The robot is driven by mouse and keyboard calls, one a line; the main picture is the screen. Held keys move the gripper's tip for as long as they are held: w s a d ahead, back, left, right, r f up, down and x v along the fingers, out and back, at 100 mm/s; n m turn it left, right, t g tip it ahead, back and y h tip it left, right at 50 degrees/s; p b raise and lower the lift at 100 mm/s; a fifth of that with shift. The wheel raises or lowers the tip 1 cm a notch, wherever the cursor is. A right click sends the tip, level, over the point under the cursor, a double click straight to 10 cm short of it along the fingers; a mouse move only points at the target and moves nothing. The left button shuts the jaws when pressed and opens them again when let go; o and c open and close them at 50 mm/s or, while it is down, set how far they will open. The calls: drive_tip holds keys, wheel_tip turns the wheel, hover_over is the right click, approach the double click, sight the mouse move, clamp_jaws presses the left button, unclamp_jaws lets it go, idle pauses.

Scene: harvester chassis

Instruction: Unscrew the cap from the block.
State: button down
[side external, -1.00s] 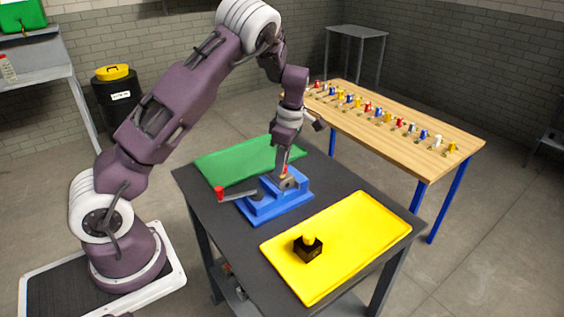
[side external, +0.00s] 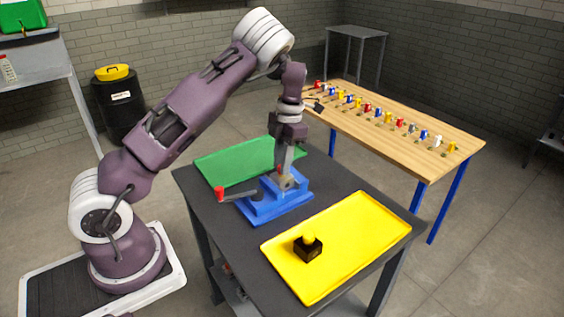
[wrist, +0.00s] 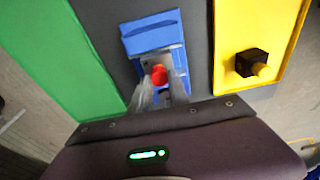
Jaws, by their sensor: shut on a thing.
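A red cap (wrist: 159,75) sits between the fingertips of my gripper (side external: 284,168), which is shut on it. The cap is partly hidden by the fingers in the side view (side external: 280,168). Below it, a small greyish block (side external: 289,184) sits in the jaws of a blue vise (side external: 270,208); fingers and vise hide part of the block. I cannot tell whether the cap is still on the block's thread. The wrist view shows the vise too (wrist: 150,35).
A green tray (side external: 225,169) is behind the vise. A yellow tray (side external: 345,235) at the front right holds a black block (side external: 308,250) with a yellow cap (side external: 309,238). A wooden table (side external: 400,135) holds several coloured pieces.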

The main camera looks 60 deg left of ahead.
drive_tip(key=n, duration=0.3)
drive_tip(key=shift+n+h, duration=0.3)
drive_tip(key=n, duration=0.5)
drive_tip(key=shift+t+h, duration=0.3)
drive_tip(key=shift+r, duration=3.15)
